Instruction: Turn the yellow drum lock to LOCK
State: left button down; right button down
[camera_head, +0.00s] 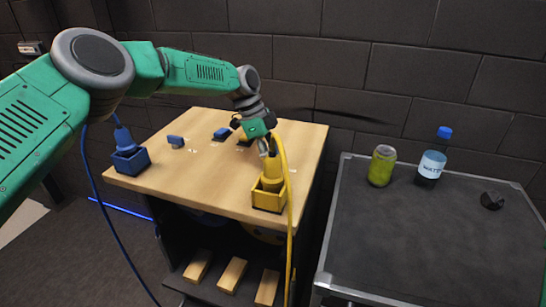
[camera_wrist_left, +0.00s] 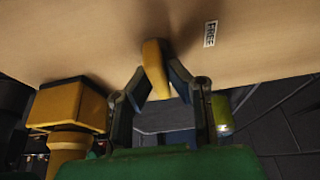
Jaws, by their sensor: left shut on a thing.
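The yellow drum lock's handle (camera_wrist_left: 155,68) stands on the wooden top in the left wrist view, a short upright grip. My left gripper (camera_wrist_left: 158,76) is shut on it, one finger on each side. A FREE label (camera_wrist_left: 210,33) lies right of the handle; no LOCK label is readable. In the head view my left gripper (camera_head: 270,150) is over the right side of the wooden table (camera_head: 205,190), just behind the yellow box, and the handle cannot be made out there. My right gripper is not in view.
A yellow box (camera_head: 268,201) holds a yellow plug with a cable. A blue box (camera_head: 130,162) with a blue plug stands at the left corner. Small blue handles (camera_head: 175,141) are at the back. A green can (camera_head: 382,165) and water bottle (camera_head: 432,160) stand on the black case (camera_head: 430,250).

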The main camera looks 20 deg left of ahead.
pick_arm(q)
jog(key=shift+w+a+r, duration=0.2)
jog(key=shift+w+r, duration=0.05)
jog(key=c, duration=1.6)
grip_release()
jog(key=shift+o, duration=0.2)
jog(key=shift+f, duration=0.2)
jog(key=shift+a+r, duration=0.2)
jog(key=shift+r, duration=0.3)
jog(key=v, duration=1.1)
jog(key=shift+a+f, duration=0.1)
